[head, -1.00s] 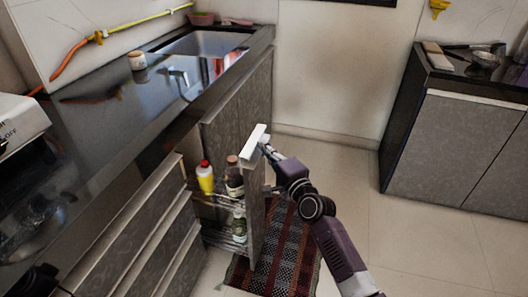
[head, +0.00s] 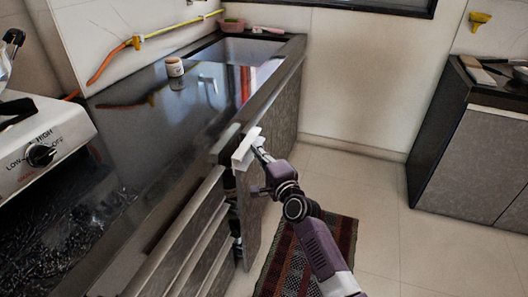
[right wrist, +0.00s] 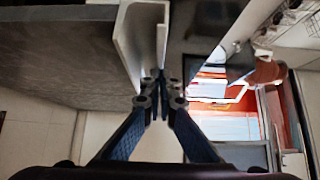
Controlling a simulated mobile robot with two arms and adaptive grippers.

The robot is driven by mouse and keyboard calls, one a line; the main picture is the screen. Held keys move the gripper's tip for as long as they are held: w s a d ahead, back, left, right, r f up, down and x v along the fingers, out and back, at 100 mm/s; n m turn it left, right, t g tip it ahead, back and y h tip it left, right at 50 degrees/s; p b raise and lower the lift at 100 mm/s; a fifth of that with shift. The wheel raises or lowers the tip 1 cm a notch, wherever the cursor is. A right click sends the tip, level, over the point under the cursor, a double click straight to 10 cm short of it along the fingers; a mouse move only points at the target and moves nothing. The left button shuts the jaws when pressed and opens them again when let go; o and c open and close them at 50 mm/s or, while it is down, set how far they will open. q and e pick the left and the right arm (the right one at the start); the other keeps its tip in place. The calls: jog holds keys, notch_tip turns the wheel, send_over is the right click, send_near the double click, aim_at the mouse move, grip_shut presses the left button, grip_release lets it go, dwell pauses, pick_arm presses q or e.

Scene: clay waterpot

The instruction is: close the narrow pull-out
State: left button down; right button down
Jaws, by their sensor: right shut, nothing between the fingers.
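The narrow pull-out (head: 254,222) is a tall grey front with a pale metal strip (head: 244,150) along its top. It stands a short way out from the counter, with a thin dark gap behind it where bottles barely show. My right gripper (head: 260,146) is shut and empty, its tips at the outer side of the strip. In the right wrist view the closed fingertips (right wrist: 161,78) are against or very near the end of the pale channel-shaped strip (right wrist: 143,35); exact contact is hard to tell. My left gripper is not in view.
Drawers (head: 185,240) lie left of the pull-out under the black counter (head: 150,130). A stove (head: 40,135) is at the far left and a jar (head: 175,66) stands on the counter. A striped rug (head: 325,255) lies on the floor; open floor is to the right.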

jog(key=shift+w+a, duration=0.3)
jog(key=shift+a, duration=0.55)
